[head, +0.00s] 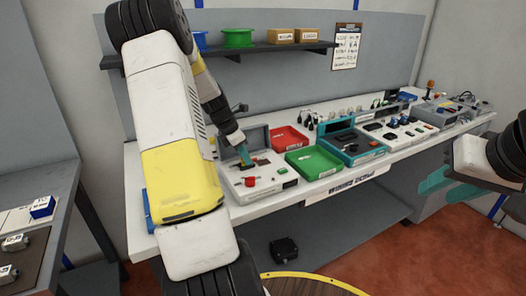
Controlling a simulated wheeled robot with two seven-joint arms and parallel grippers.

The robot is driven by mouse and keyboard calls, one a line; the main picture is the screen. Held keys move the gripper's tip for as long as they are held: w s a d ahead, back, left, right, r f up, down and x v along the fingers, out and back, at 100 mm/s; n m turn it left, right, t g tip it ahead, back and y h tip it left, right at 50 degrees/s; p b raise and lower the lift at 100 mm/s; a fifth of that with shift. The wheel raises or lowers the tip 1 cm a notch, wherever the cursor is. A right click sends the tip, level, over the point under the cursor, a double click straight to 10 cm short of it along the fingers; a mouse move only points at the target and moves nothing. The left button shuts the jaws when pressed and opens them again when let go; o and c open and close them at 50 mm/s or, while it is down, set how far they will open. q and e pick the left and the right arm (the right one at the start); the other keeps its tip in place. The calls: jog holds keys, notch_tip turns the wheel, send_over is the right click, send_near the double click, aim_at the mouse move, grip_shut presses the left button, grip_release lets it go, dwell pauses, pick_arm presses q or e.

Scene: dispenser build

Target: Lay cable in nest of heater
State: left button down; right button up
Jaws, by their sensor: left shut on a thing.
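My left gripper (245,158), with teal fingers, reaches down over a light grey box-shaped fixture (263,191) at the left of the bench. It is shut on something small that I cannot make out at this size. The fixture has a raised grey back, dark parts on top and a red knob (251,181). I cannot tell which part is the heater's nest, and no cable shows clearly. My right gripper (445,188) is at the right, in front of the bench and away from the parts. Its teal fingers are apart with nothing seen between them.
Right of the fixture are a red tray (288,139), a green tray (315,162) and a teal case (352,150). Further units fill the bench to the right. A shelf (270,48) holds spools and boxes. A dark box (284,250) lies below the bench.

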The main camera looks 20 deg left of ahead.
pick_arm(q)
jog(key=shift+s+f, duration=0.2)
jog(key=shift+f, duration=0.35)
dwell(0.4)
jog(key=c, duration=1.5)
grip_release()
jog(key=shift+o, duration=0.2)
jog(key=shift+w+r, duration=0.2)
jog(key=shift+r, duration=3.5)
